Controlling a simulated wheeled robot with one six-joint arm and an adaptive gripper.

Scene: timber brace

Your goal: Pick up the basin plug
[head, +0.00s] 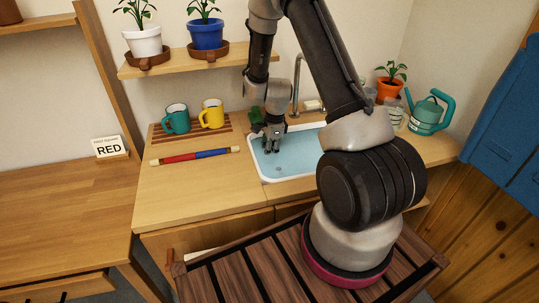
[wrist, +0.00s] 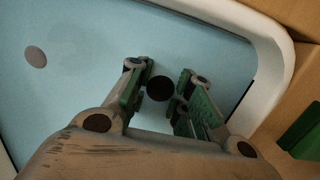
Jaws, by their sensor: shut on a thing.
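The basin plug (wrist: 160,88) is a small, dark round thing, seen between my fingertips in the wrist view. My gripper (wrist: 160,84) is shut on it, with a green-padded finger on each side. In the head view my gripper (head: 273,149) points down inside the basin (head: 297,166), near its left back side, and the plug cannot be made out there. The basin is light blue inside with a white rim (wrist: 270,52). A grey round spot (wrist: 35,57), perhaps the drain, shows on the blue surface, apart from the plug.
A tap (head: 295,88) stands behind the basin. A dark green object (head: 256,120) is on the counter close to my gripper. Teal (head: 176,119) and yellow (head: 212,114) mugs and a red-blue rod (head: 195,156) lie left. A watering can (head: 428,112) stands right. The front left counter is clear.

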